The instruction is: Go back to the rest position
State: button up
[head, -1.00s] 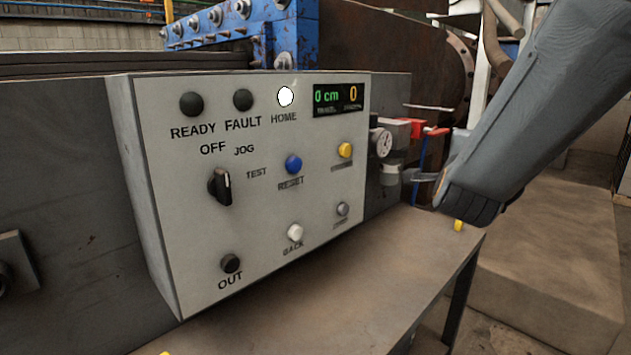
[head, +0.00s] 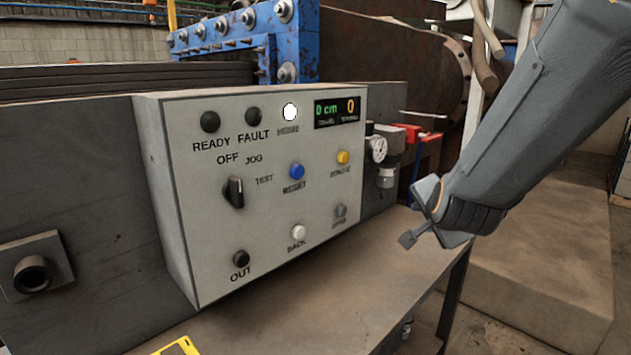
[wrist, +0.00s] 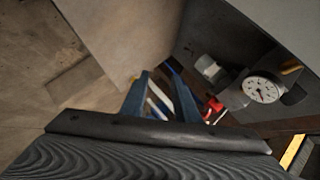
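My gripper (head: 417,214) hangs in the air in front of and right of the grey control box, apart from it, with its fingers pointing left. The two fingers are spread with nothing between them; the wrist view also shows the gap between them (wrist: 160,92). The control box (head: 215,280) has a lit white HOME lamp (head: 290,112), while the READY (head: 210,122) and FAULT (head: 253,117) lamps are dark. The display (head: 340,112) reads 0 cm and 0. The black selector knob (head: 234,192) stands about upright; its exact setting is hard to tell.
A pressure gauge (head: 377,149) with red fittings is mounted right of the box; the wrist view shows the gauge too (wrist: 260,90). A brown bench top (head: 330,290) lies below. A yellow-edged item (head: 178,346) is at the bottom. A pale block (head: 540,270) stands right.

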jog(key=s+a+f+n+g+p, duration=0.1)
jog(key=s+f+n+g, duration=0.2)
jog(key=s, duration=0.5)
jog(key=s+a+f+n+g+y+p, duration=0.1)
jog(key=s+a+f+n+g+p, duration=0.1)
jog(key=s+n, duration=0.4)
jog(key=s+a+f+n+g+p, duration=0.1)
jog(key=s+f+n+g, duration=0.3)
jog(key=s, duration=0.6)
jog(key=g, duration=0.2)
jog(key=shift+s+a+n+g+y, duration=0.25)
jog(key=shift+s+n+g+y, duration=0.05)
jog(key=shift+s+y, duration=0.1)
jog(key=shift+w, duration=0.1)
